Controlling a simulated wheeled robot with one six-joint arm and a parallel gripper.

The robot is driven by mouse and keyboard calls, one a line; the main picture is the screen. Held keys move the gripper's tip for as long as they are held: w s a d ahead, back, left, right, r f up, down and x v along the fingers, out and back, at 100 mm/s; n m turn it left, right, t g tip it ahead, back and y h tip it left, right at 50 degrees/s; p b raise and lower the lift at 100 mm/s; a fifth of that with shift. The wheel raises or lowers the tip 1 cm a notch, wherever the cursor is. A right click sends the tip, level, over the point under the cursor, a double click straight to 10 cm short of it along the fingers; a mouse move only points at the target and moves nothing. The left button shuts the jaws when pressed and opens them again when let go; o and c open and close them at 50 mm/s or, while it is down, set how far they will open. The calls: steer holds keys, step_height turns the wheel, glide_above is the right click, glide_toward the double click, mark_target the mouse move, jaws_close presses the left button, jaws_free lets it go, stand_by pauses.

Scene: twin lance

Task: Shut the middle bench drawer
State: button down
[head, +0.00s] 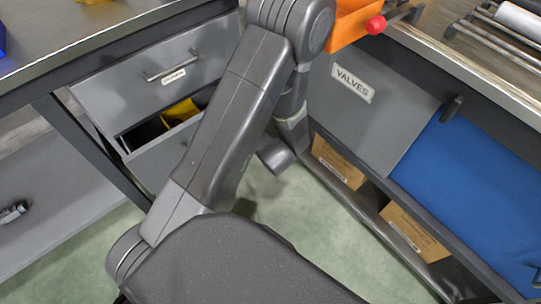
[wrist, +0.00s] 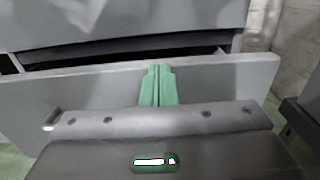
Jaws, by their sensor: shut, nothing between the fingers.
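The middle drawer (head: 158,160) of the left bench stands partly open below a closed-looking top drawer (head: 150,85). A yellow thing (head: 180,112) shows inside its dark opening. My arm covers its right part. In the wrist view a grey drawer front (wrist: 90,85) runs across the picture, with a dark gap above and behind its top edge. My gripper (wrist: 158,70) has its green fingers together and empty, upright in the picture against this front near its top edge. I cannot tell whether they touch it. In the head view the fingertips are hidden.
On the right is another bench with a grey panel labelled VALVES (head: 352,85), a blue panel (head: 475,180) and cardboard boxes (head: 415,230) on a low shelf. An orange bin (head: 348,25) stands on top. Green floor (head: 300,225) is clear between the benches.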

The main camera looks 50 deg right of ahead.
steer(key=x, duration=1)
steer(key=shift+d+r, duration=0.2)
steer(key=shift+s, duration=0.15)
